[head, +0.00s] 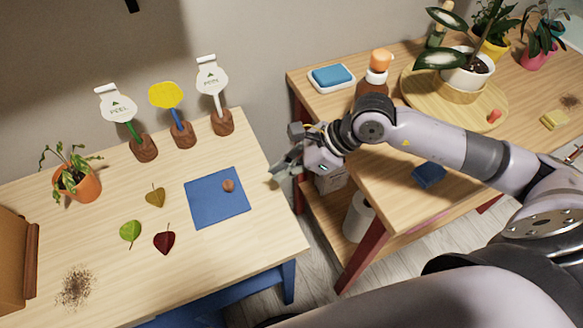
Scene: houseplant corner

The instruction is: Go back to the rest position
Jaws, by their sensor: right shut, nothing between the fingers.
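My right gripper (284,171) is shut and empty. It hangs above the right edge of the left table, over the gap between the two tables. My right arm (430,143) reaches in from the right across the right table and hides part of it. My left gripper is out of view.
The left table (100,210) bears a blue mat (204,208) with a small brown piece, loose leaves (164,240), a potted plant (80,186) and three paddle stands (182,135). The right table (395,190) bears a pump bottle (374,80), a blue sponge (332,74) and a round tray (413,95).

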